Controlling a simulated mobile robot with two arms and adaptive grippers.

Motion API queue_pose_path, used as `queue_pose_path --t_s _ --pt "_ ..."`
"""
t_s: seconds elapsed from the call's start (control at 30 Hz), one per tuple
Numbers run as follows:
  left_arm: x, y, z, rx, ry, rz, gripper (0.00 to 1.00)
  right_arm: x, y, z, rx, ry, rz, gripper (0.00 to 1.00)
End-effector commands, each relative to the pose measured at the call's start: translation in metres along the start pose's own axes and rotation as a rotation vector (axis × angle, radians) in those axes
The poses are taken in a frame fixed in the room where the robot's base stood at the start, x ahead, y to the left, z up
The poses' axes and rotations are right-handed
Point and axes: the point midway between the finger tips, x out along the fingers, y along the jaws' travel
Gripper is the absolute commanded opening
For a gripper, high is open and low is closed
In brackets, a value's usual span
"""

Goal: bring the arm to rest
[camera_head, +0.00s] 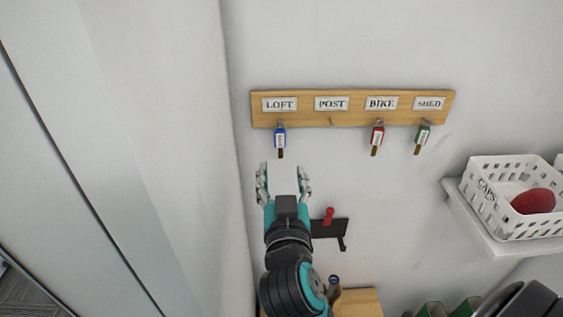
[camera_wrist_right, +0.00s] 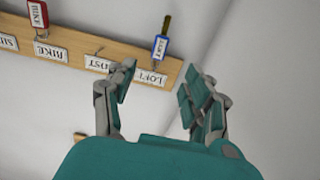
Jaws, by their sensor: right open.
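My right gripper (camera_head: 284,180) is open and empty, raised in front of the white wall just below the key rack. It also shows in the right wrist view (camera_wrist_right: 158,90), with its fingers spread apart. The wooden key rack (camera_head: 355,118) has labels LOFT, POST, BIKE and SHED. A blue-tagged key (camera_head: 280,138) hangs under LOFT, a little above my fingertips. It shows in the wrist view (camera_wrist_right: 160,46) too, beyond the fingers. A red-tagged key (camera_head: 377,138) hangs under BIKE and a green-tagged key (camera_head: 423,135) under SHED. The POST hook (camera_head: 333,122) is bare. My left gripper is not in view.
A small black wall holder (camera_head: 330,228) with a red item (camera_head: 329,214) is just right of my right arm. A white basket (camera_head: 487,208) labelled CAPS, holding a red cap (camera_head: 533,201), sits on a shelf at right. A wooden surface (camera_head: 360,303) is below. A wall corner is close at left.

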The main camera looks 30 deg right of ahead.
Motion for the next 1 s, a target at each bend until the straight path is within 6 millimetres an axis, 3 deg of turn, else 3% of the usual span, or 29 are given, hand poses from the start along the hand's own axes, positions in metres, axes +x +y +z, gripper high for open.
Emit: queue_pose_path --t_s 0.27,0.37,0.47,0.53,0.7,0.8,1.0 --pt "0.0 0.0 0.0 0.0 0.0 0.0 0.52 -0.008 0.001 0.001 -0.001 -0.005 0.0 0.52" --pt "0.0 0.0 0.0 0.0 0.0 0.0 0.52 -0.008 0.003 0.018 -0.02 -0.059 -0.008 0.52" --pt "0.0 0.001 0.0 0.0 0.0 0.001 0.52 -0.011 0.008 0.06 -0.07 -0.198 -0.035 0.52" --pt "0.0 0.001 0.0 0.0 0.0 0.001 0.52 -0.02 0.014 0.102 -0.121 -0.342 -0.07 0.52" --pt "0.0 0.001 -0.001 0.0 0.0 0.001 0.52 -0.065 0.033 0.197 -0.251 -0.704 -0.197 0.52" --pt "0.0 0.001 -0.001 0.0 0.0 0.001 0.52 -0.096 0.044 0.235 -0.311 -0.874 -0.28 0.52" --pt "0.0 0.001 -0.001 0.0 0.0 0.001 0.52 -0.161 0.065 0.283 -0.4 -1.154 -0.457 0.52"
